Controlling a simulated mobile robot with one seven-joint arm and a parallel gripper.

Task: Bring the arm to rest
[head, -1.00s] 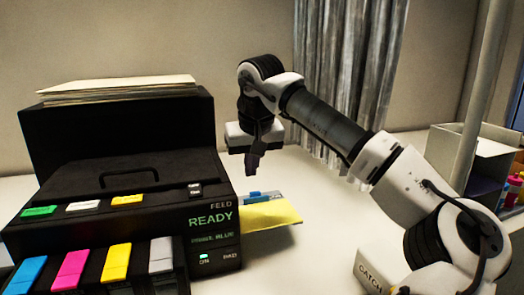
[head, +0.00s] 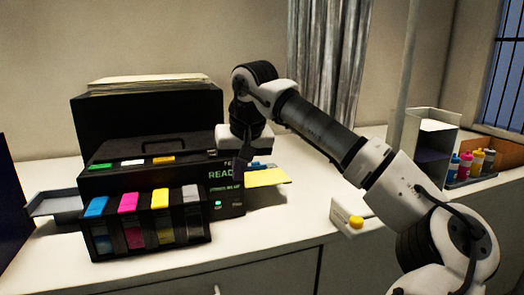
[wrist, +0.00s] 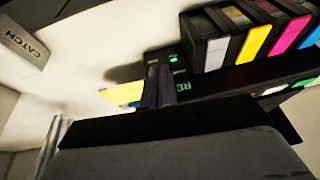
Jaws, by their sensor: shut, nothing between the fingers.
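My gripper (head: 242,168) hangs from my bent arm, fingers pointing down, in front of the right end of the black printer (head: 150,115) in the head view. The fingers are together with nothing between them. In the wrist view the dark fingers (wrist: 159,86) show against the printer's front, near its green display lettering. I cannot tell whether they touch the printer. They partly hide the display in the head view.
A yellow sheet (head: 266,177) sticks out at the printer's right. Coloured cartridges (head: 128,202) line its front. A white box with a yellow button (head: 354,218) stands near my forearm. An open bin (head: 432,140) and several small bottles (head: 466,163) stand at the right.

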